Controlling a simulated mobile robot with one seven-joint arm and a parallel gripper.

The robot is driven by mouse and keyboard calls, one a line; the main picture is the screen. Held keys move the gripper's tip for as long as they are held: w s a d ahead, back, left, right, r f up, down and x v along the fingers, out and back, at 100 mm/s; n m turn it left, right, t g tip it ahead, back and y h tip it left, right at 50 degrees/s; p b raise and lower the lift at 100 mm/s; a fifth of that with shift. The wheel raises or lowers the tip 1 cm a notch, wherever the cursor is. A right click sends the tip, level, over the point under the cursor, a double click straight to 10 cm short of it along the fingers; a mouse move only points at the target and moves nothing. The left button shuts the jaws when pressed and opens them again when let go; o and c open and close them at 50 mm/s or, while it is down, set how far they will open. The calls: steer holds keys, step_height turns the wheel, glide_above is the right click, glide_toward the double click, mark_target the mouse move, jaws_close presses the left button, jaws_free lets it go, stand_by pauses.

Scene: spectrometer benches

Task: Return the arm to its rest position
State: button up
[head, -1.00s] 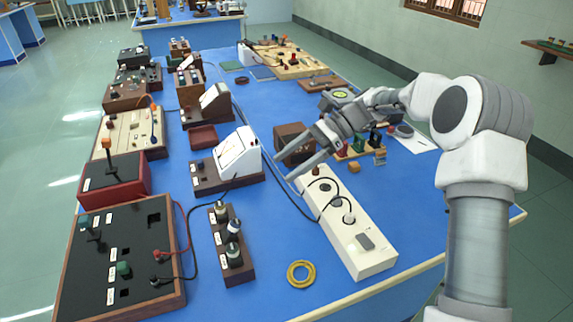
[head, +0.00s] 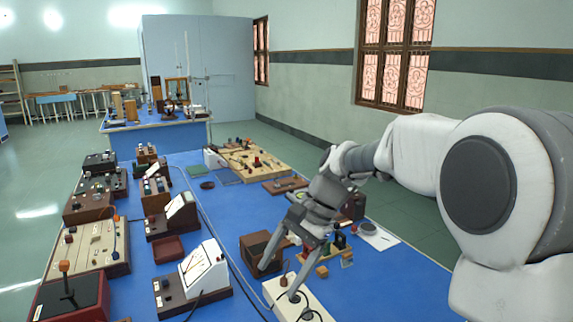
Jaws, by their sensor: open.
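My gripper (head: 281,282) is in the lower middle of the head view, pointing down and toward the front over the blue bench (head: 245,212). Its two fingers are spread apart with nothing between them. It hangs above the area of the white power strip (head: 301,303) and beside the dark brown box (head: 259,250). I cannot tell the exact height of the fingertips above the strip. My arm reaches in from the right edge, bent at the elbow.
A white-faced meter (head: 203,268) and a red tray (head: 168,248) stand left of the gripper. A board with terminals (head: 250,160) lies farther back. Small wooden parts (head: 322,271) sit right of the gripper. Another blue bench (head: 160,135) stands behind, with free floor around it.

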steer(key=s+d+r+n+t+h+p, duration=0.2)
steer(key=s+d+r+n+t+p, duration=0.1)
steer(key=s+d, duration=0.4)
steer(key=s+d+r+n+t+h+p, duration=0.3)
steer(key=s+d+r, duration=0.5)
steer(key=s, duration=0.3)
steer(key=shift+s+n+t+h+p, duration=0.35)
steer(key=shift+n+t+p, duration=0.35)
steer(key=shift+n+t, duration=0.25)
steer(key=shift+r, duration=0.1)
